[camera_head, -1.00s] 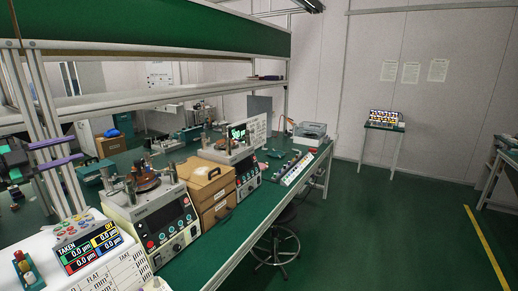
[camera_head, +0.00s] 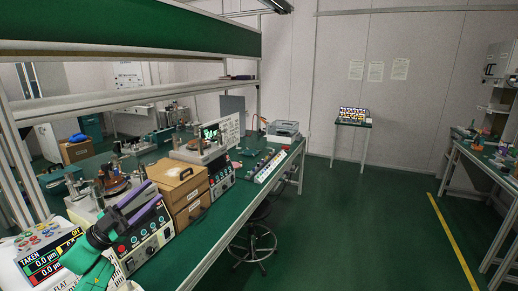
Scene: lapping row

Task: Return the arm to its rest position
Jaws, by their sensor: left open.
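My left gripper (camera_head: 157,191) has purple fingers on a dark wrist, with my green left arm (camera_head: 88,270) below it at the lower left. The fingers are apart with nothing seen between them. They point up and right, in front of the nearest lapping machine (camera_head: 146,246) and cover part of its panel. I cannot tell whether they touch it. My right gripper is not in view.
A white readout unit (camera_head: 28,287) stands at the near left. Brown drawers (camera_head: 187,212) and a second machine (camera_head: 222,181) stand further along the green bench (camera_head: 222,221). A stool (camera_head: 253,249) stands beside the bench. The floor (camera_head: 370,235) to the right is clear.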

